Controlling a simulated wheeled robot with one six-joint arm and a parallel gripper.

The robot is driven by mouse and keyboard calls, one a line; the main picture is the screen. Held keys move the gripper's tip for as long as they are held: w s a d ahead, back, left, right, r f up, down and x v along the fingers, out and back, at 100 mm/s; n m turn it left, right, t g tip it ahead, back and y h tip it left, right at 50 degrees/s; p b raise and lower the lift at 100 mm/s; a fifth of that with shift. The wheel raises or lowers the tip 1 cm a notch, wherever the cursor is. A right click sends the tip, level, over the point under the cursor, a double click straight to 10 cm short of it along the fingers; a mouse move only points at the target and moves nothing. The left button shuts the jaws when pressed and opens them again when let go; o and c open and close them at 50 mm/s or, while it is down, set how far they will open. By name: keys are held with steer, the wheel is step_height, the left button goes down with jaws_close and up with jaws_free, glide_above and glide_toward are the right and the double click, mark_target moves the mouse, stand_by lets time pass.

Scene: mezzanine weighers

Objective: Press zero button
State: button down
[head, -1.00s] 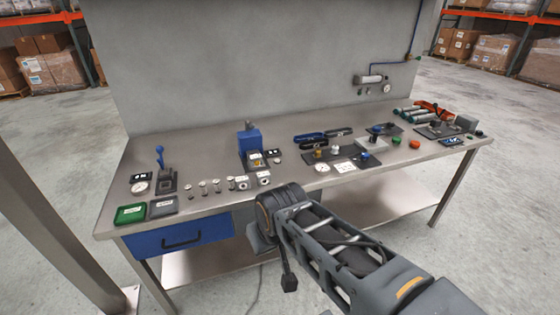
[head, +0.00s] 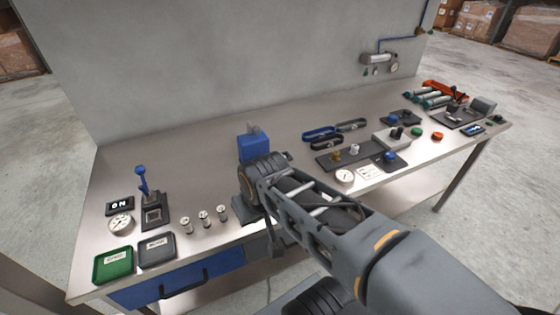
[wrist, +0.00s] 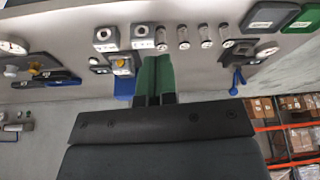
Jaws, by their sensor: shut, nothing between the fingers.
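In the wrist view my gripper (wrist: 155,70) is shut and empty, its two green fingers side by side and pointing at the bench. Just left of the fingertips is a small grey device with a yellow round part (wrist: 121,65); no label on it can be read, so I cannot tell whether this is the zero button. It sits by a blue block, which stands on the bench in the head view (head: 253,147). Two grey boxes with round openings (wrist: 124,37) lie beyond the fingertips. In the head view my arm hides the yellow part and the boxes.
Several small metal weights (head: 204,217) stand left of my arm. Farther left are a blue-handled lever (head: 143,182), a gauge (head: 121,224), a green tray (head: 113,264) and a grey tray (head: 157,250). Dark plates with knobs (head: 350,154) lie to the right. A wall backs the bench.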

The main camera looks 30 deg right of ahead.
steer(key=shift+s+a, duration=0.1)
steer(key=shift+s, duration=0.1)
steer(key=w+d+r+m+t+y+p, duration=0.1)
steer(key=w+d+m, duration=0.1)
steer(key=w+d, duration=0.5)
steer(key=w+d+m+t+p, duration=0.1)
steer(key=w+d+m+p, duration=0.1)
steer(key=w, duration=0.8)
steer(key=w+d+f+m, duration=0.2)
steer(key=w+d+f, duration=0.1)
steer(key=d, duration=0.6)
steer(key=w+d+f+m+t+h+p, duration=0.1)
steer(key=w+d+f+m, duration=0.2)
steer(key=d, duration=0.6)
steer(key=shift+w+d+f, duration=0.25)
steer(key=shift+w+f, duration=0.45)
steer(key=shift+w, duration=0.45)
steer(key=shift+f, duration=0.1)
